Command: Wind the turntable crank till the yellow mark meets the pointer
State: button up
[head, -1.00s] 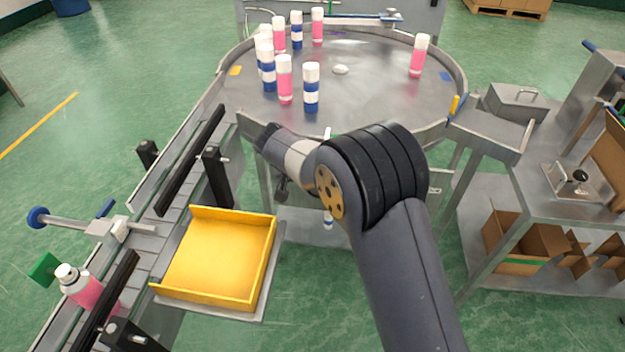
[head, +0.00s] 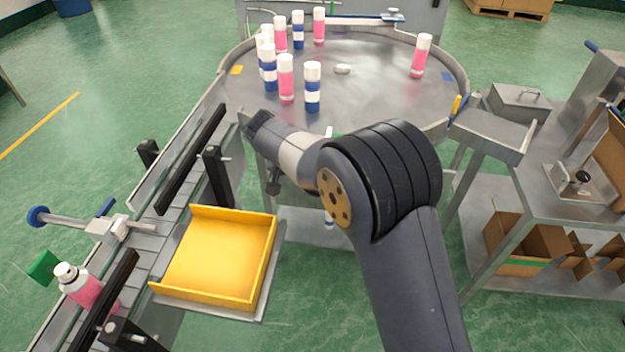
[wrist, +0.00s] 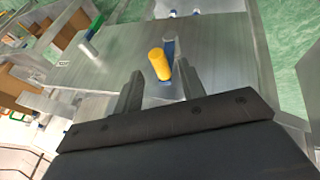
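The round steel turntable (head: 380,100) carries several pink and blue-banded cans. A flat yellow mark (head: 236,70) lies at its left side and a blue mark (head: 447,76) at its right. A small upright yellow piece (head: 455,105) stands at the right rim; I cannot tell whether it is the pointer. In the wrist view a yellow cylindrical knob (wrist: 160,65), apparently the crank handle, stands by a grey metal post. My gripper (wrist: 160,80) is open, its two fingers pointing towards the knob with gaps on both sides. My gripper cannot be made out in the head view.
A conveyor (head: 150,225) with black guide rails runs along the left, with a pink can (head: 80,284) on it. A yellow tray (head: 215,255) sits beside it. A steel bench (head: 560,165) with cardboard boxes below stands at the right.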

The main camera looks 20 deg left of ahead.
jog(key=v, duration=0.6)
jog(key=shift+r, duration=0.2)
jog(key=shift+s, duration=0.1)
dwell(0.3)
